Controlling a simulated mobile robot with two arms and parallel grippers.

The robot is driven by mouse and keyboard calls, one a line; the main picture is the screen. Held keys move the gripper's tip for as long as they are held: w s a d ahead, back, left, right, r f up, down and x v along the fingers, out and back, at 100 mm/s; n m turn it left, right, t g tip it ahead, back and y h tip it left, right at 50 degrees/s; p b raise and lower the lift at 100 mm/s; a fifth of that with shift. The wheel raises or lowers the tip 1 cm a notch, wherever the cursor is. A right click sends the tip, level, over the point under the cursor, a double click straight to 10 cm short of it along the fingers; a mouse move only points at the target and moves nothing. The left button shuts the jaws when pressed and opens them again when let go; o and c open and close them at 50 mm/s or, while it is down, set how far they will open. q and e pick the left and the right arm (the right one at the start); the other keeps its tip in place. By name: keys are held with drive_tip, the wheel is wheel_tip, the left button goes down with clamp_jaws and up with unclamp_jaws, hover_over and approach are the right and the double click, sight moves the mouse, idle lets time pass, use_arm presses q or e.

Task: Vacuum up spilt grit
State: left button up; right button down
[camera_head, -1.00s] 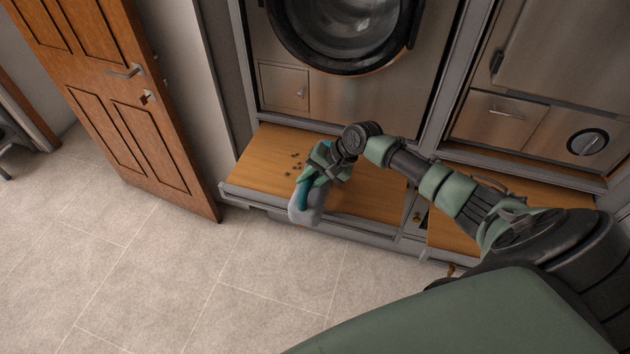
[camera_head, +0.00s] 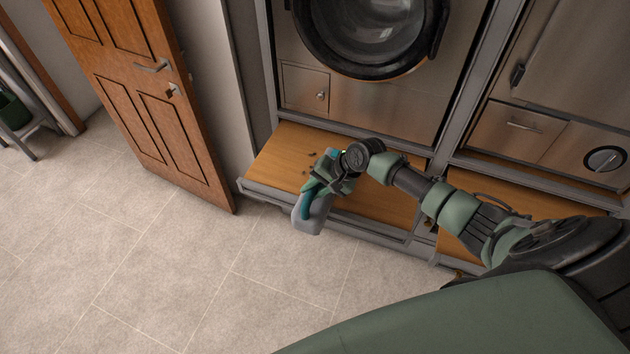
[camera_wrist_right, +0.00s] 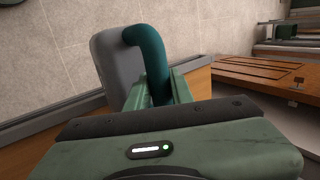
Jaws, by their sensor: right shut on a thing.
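My right gripper (camera_head: 318,187) is shut on the teal handle of a grey handheld vacuum (camera_head: 313,215). The vacuum hangs at the front edge of the wooden bench top (camera_head: 275,160), its grey body toward me. In the right wrist view the teal handle (camera_wrist_right: 150,58) runs between my fingers, with the grey body (camera_wrist_right: 112,58) beside it. A few dark specks of grit (camera_head: 312,155) lie on the bench just behind and left of my gripper. The gripper and vacuum may hide more grit. The vacuum's nozzle cannot be made out. My left gripper is not in view.
A steel machine with a round door (camera_head: 370,35) stands behind the bench top. An orange-brown wooden door (camera_head: 150,100) stands at the left. A dark green container (camera_head: 12,112) sits at the far left edge. The tiled floor (camera_head: 170,270) in front is clear.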

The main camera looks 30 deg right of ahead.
sight(307, 199)
drive_tip(key=shift+s+a+r+p, duration=0.15)
drive_tip(key=shift+s+a+p, duration=0.5)
drive_tip(key=shift+a+p, duration=0.15)
drive_tip(key=shift+s+a+r+p, duration=0.1)
drive_tip(key=shift+s+a+p, duration=0.5)
drive_tip(key=shift+a+p, duration=0.15)
drive_tip(key=shift+w+a+f, duration=0.1)
drive_tip(key=shift+w+a, duration=0.1)
drive_tip(key=shift+w+a+b, duration=1)
drive_tip(key=shift+w+a, duration=1.25)
drive_tip(key=shift+w, duration=0.4)
drive_tip(key=shift+w+d+b, duration=2.7)
drive_tip(key=shift+d+b, duration=0.05)
drive_tip(key=shift+d, duration=0.25)
wheel_tip(307, 199, up, 6)
drive_tip(key=p, duration=0.6)
